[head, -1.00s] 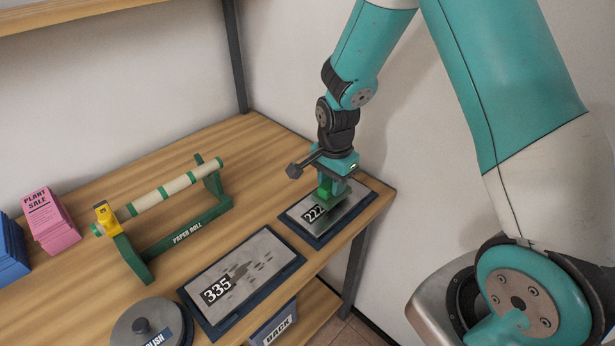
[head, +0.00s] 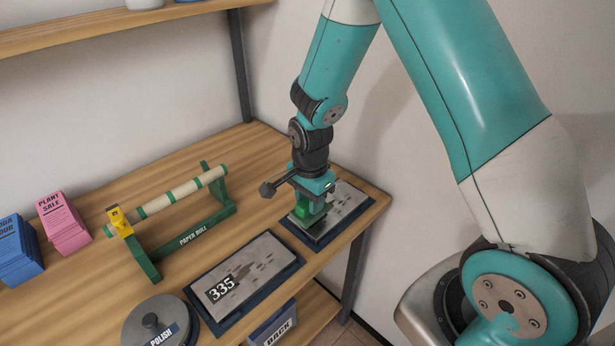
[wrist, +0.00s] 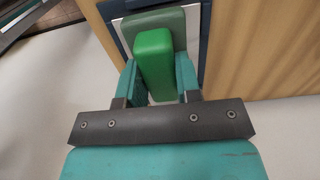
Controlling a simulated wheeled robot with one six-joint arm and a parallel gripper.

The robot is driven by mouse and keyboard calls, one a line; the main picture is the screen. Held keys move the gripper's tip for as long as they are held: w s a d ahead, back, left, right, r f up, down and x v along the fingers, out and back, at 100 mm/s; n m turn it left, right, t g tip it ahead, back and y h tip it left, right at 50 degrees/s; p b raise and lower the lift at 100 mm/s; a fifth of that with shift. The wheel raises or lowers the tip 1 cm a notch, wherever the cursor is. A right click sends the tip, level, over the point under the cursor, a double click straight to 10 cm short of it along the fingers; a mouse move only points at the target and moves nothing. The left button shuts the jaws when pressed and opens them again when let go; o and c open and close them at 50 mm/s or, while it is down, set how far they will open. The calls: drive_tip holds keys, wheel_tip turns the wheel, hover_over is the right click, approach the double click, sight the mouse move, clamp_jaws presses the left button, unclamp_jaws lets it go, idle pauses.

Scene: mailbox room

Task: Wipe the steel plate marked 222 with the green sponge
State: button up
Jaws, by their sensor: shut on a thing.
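The steel plate marked 222 (head: 350,198) lies in a dark blue frame at the right end of the wooden table. Dark smudges show on its right part; its number is hidden behind my gripper and the sponge. My gripper (head: 312,199) is shut on the green sponge (head: 306,214), over the left part of the plate. The sponge appears to rest on the plate, though contact is hard to confirm. In the wrist view the bright green upper block of the sponge (wrist: 155,62) sits between my fingers (wrist: 157,84), with a wider dull green pad beyond it.
A second smudged plate marked 335 (head: 258,262) lies to the left. A polish tin (head: 140,325), a paper roll stand (head: 195,237), pink cards (head: 64,222) and blue cards (head: 17,250) stand further left. A wall is behind; a BACK bin (head: 275,325) is below.

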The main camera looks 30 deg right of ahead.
drive_tip(key=shift+r+p, duration=1.95)
drive_tip(key=shift+r, duration=0.85)
